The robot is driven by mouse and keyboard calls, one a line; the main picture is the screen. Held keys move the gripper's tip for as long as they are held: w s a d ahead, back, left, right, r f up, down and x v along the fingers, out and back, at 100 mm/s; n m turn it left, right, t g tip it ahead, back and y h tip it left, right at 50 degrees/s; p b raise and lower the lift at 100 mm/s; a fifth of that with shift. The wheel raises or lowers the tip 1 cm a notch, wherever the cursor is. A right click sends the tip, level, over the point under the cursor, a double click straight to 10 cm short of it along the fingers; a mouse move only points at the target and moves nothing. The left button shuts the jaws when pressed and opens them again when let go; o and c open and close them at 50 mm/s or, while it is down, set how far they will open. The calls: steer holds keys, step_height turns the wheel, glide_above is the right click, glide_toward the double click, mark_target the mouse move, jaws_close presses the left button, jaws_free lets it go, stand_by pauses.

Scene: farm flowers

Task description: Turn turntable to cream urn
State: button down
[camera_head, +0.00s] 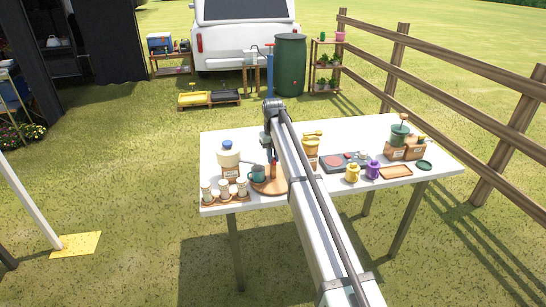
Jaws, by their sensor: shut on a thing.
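The turntable (262,191) is a round brown disc on the white table. A dark teal mug (257,174) stands on it at its left side. A slim red-brown upright piece (273,171) rises from the disc. My gripper (271,159) points down over the turntable, shut on this piece; the fingertips are small and partly hidden by my arm. My arm also hides the turntable's right side.
A wooden rack (225,198) with several small cups sits front left. Right of my arm are a yellow-topped dispenser (311,150), a dark tray (340,164), yellow (352,174) and purple (373,170) pots, a brown tray (396,172) and wooden boxes (398,154). The table's front middle is partly clear.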

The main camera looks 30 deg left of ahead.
steer(key=shift+d, duration=0.1)
steer(key=c, duration=1.1)
jaws_free()
steer(key=shift+o, duration=0.2)
step_height(320, 180, up, 14)
steer(key=shift+f, duration=0.1)
